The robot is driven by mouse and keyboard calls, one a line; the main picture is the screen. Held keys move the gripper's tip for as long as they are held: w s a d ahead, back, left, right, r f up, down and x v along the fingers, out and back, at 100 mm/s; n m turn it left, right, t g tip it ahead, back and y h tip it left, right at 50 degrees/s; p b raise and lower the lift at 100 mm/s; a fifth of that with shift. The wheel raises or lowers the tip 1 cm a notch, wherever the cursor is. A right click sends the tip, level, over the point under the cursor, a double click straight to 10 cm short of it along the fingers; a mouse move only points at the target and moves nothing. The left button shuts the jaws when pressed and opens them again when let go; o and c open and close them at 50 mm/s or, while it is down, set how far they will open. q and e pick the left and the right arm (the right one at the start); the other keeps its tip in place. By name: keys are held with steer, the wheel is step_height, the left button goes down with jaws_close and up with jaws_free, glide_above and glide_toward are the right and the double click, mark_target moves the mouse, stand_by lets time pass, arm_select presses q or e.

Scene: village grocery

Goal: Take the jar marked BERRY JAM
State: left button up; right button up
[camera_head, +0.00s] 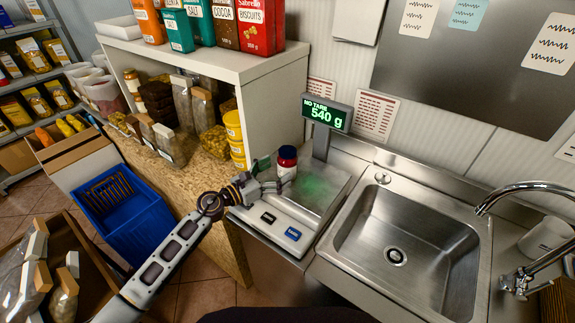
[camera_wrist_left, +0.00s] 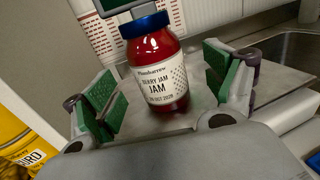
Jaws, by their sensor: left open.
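The BERRY JAM jar (camera_head: 287,160) is red with a blue lid and a white label, and stands on the metal pan of a scale (camera_head: 315,192). In the left wrist view the jar (camera_wrist_left: 157,70) stands between and just beyond my open left gripper's (camera_wrist_left: 163,88) green-padded fingers, with a gap on each side. In the head view my left gripper (camera_head: 268,180) reaches the jar from the left at pan height. My right gripper is not in view.
The scale's display (camera_head: 326,114) on a post behind the pan reads 540 g. A sink (camera_head: 400,240) with a tap (camera_head: 530,205) lies to the right. A white shelf (camera_head: 215,62) with packets and yellow tubs (camera_head: 234,126) stands to the left. A blue crate (camera_head: 120,215) is below left.

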mark_target(288, 164)
arm_select(q)
steer(key=shift+d, duration=0.1)
steer(key=shift+p+x, duration=0.4)
steer(key=shift+x, duration=1.95)
steer(key=shift+w+f, duration=0.1)
steer(key=shift+w, duration=0.15)
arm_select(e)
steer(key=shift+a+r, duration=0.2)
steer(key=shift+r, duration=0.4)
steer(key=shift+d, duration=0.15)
arm_select(q)
steer(key=c, duration=1.7)
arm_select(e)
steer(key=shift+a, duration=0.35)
